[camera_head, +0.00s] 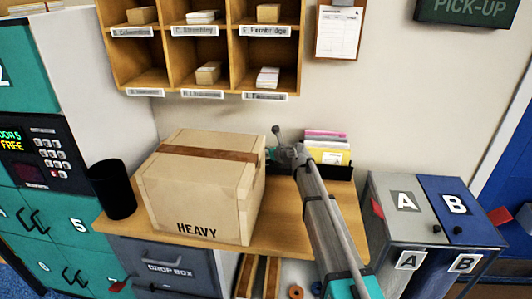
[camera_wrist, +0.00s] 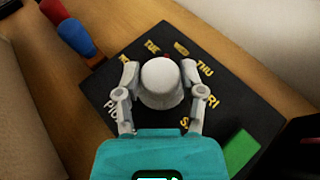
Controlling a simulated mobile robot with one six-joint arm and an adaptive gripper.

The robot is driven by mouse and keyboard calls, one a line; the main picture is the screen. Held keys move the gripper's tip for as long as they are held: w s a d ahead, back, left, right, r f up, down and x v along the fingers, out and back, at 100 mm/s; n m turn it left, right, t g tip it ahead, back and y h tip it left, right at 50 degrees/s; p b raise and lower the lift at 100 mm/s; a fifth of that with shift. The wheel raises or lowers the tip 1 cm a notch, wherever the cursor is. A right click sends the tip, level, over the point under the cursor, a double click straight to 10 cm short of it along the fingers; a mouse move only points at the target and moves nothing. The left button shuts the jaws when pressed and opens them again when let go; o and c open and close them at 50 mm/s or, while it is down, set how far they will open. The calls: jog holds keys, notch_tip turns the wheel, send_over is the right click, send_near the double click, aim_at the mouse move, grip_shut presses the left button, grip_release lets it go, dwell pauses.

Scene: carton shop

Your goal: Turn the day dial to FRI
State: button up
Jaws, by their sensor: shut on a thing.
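The day dial's round pale knob (camera_wrist: 162,82) stands in the middle of a dark panel (camera_wrist: 120,118) in the wrist view. Yellow day names ring it; THU is at the upper right, FRI (camera_wrist: 208,101) at the right, partly behind a finger. A small red mark shows at the knob's top edge, toward the names left of THU; I cannot tell exactly which name it meets. My gripper (camera_wrist: 160,78) is shut on the knob, one finger on each side. In the head view my gripper (camera_head: 287,155) is at the back of the bench, and the dial is hidden there.
A large carton marked HEAVY (camera_head: 198,190) stands left of my arm on the bench (camera_head: 285,232). A black cup (camera_head: 113,190) is at the left end. A file holder with papers (camera_head: 328,148) is right of my gripper. Bins A and B (camera_head: 432,215) stand farther right.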

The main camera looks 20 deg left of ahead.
jog(key=shift+m+t+h, duration=0.3)
jog(key=shift+s+m+t+h, duration=0.15)
jog(key=shift+m+t+h, duration=0.45)
jog(key=shift+m+t, duration=0.3)
jog(key=shift+m+t+h, duration=0.8)
jog(key=shift+m+h, duration=0.1)
jog(key=shift+m, duration=0.3)
jog(key=o, duration=1.1)
jog(key=shift+o, duration=0.2)
jog(key=shift+w+n+g+y, duration=0.2)
jog(key=shift+n+g+y, duration=1.15)
jog(key=shift+n, duration=0.35)
